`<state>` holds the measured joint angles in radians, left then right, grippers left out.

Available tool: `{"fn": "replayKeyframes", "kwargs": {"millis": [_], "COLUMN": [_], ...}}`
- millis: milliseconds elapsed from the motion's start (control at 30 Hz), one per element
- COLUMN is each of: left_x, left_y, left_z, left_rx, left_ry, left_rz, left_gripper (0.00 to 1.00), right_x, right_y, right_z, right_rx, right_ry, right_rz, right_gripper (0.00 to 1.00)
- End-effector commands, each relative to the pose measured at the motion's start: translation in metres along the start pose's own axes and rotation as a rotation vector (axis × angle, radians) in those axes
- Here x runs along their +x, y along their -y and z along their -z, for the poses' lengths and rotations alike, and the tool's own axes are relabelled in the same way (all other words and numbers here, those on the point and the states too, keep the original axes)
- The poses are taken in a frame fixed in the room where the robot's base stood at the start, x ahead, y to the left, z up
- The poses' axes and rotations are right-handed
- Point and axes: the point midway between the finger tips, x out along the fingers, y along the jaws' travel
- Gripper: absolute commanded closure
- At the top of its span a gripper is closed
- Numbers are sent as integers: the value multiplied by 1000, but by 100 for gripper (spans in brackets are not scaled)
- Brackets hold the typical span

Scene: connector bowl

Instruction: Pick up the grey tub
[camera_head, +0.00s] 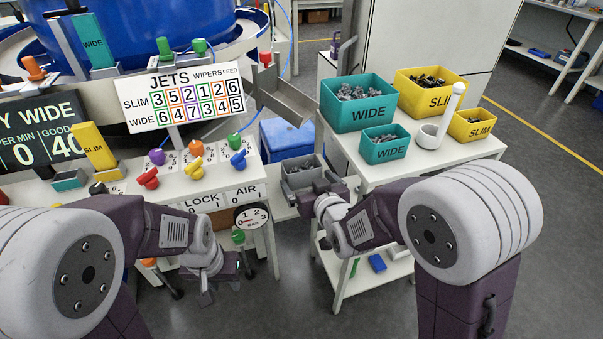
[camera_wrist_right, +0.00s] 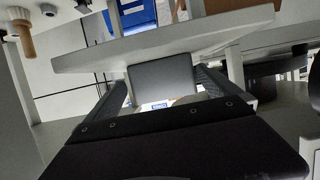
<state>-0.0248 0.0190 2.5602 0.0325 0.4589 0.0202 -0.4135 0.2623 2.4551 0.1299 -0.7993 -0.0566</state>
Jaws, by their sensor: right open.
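The grey tub (camera_head: 303,170) stands on a low surface in the gap between the two white benches in the head view, with dark contents inside. My right gripper (camera_head: 318,192) is at the tub's near side and hides part of it. In the right wrist view, my right gripper's (camera_wrist_right: 163,100) fingers are apart, with a plain grey face, apparently the tub (camera_wrist_right: 160,82), between them. I cannot tell whether the fingers touch it. My left gripper (camera_head: 222,284) hangs low in front of the left bench, away from the tub; its jaws are unclear.
The right bench (camera_head: 350,158) carries green WIDE bins (camera_head: 357,103), yellow SLIM bins (camera_head: 430,92) and a white cup-like stand (camera_head: 432,135). The left bench has coloured knobs (camera_head: 195,168). A blue box (camera_head: 286,138) and a metal chute (camera_head: 284,100) are behind the tub.

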Motion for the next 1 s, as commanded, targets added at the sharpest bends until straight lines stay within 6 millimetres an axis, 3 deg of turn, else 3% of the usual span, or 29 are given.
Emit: {"fn": "replayKeyframes", "kwargs": {"millis": [233, 500, 533, 700, 1000], "left_x": [16, 16, 16, 16, 13], "left_y": [0, 0, 0, 0, 0], "left_z": [-2, -2, -2, -2, -1], "left_rx": [0, 0, 0, 0, 0], "left_ry": [0, 0, 0, 0, 0], "left_rz": [0, 0, 0, 0, 0], "left_gripper": [64, 64, 64, 64, 64], "right_x": [43, 49, 49, 49, 49], "right_y": [2, 2, 2, 2, 2], "right_z": [0, 3, 3, 3, 7], "right_rx": [0, 0, 0, 0, 0], "right_ry": [0, 0, 0, 0, -1], "right_rz": [-1, 0, 0, 0, 0], "right_gripper": [0, 0, 3, 50, 52]}}
